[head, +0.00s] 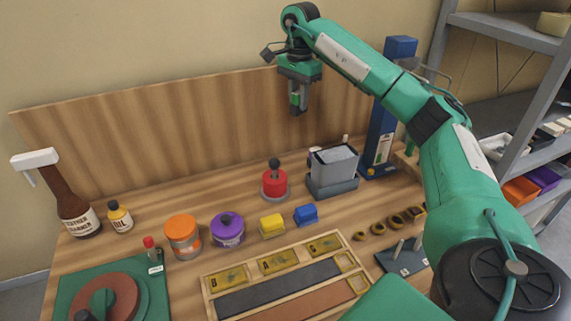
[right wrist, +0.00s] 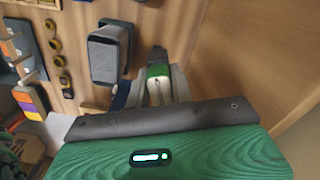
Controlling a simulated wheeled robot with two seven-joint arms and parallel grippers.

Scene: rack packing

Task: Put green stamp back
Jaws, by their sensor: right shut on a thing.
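My right gripper (head: 298,108) hangs high above the back of the bench, in front of the wooden back panel, pointing down. It is shut on a small green thing, taken as the green stamp (head: 295,98), held well clear of the bench. In the right wrist view the gripper (right wrist: 159,92) has its fingers on both sides of the green and whitish stamp (right wrist: 158,71). The fingers hide part of it. A wooden tray (head: 206,291) at the front holds lettered brass plates and long dark and brown strips. My left gripper is not in view.
A red-topped round piece (head: 275,184) and a grey container (head: 334,166) stand below the gripper. A tall blue post (head: 382,125) rises at the right. Yellow (head: 271,225) and blue (head: 306,214) blocks, jars (head: 183,237) and bottles stand further left and forward.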

